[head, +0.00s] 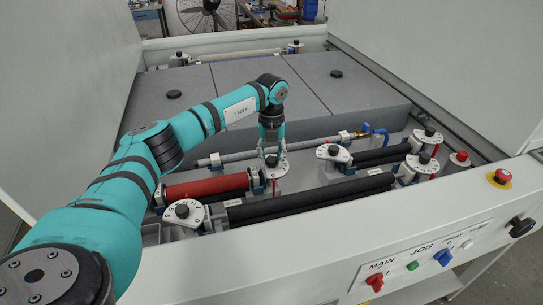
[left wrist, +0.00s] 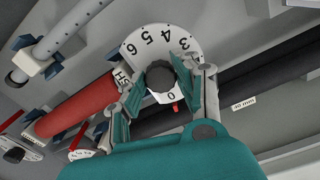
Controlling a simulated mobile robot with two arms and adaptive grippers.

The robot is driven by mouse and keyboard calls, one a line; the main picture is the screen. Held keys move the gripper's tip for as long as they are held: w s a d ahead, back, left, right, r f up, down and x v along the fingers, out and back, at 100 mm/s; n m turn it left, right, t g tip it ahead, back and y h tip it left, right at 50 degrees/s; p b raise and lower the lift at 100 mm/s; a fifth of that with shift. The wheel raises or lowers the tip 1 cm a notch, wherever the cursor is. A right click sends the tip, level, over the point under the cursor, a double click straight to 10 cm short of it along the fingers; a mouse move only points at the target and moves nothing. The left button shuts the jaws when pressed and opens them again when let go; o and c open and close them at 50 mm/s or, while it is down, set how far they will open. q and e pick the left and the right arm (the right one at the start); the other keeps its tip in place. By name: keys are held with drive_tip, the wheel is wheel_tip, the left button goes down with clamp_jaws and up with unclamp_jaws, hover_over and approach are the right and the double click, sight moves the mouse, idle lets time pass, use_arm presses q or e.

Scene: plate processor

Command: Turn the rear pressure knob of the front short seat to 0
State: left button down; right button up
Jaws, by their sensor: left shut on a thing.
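The pressure knob (left wrist: 161,76) is black and ridged, on a white dial plate (left wrist: 142,42) at the right end of a red roller. The plate shows 3, 4, 5 and 6 along its far edge in the left wrist view. A 0 shows just below the knob, and a small red pointer (left wrist: 175,107) lies close beside it. My left gripper (left wrist: 164,84) is shut on the knob, one finger on each side. In the head view my left gripper (head: 270,156) points down over this dial plate (head: 274,170). My right gripper is not in view.
The red roller (head: 207,187) lies left of the held knob, a black roller (head: 310,198) in front. Other dial knobs stand at the front left (head: 183,210) and right (head: 333,151). A red emergency button (head: 502,176) sits on the front panel's right side.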

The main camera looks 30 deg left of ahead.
sight(271, 159)
use_arm(q)
drive_tip(key=shift+r, duration=0.1)
drive_tip(key=c, duration=0.9)
unclamp_jaws()
drive_tip(key=shift+c, duration=0.2)
wheel_tip(271, 159, up, 12)
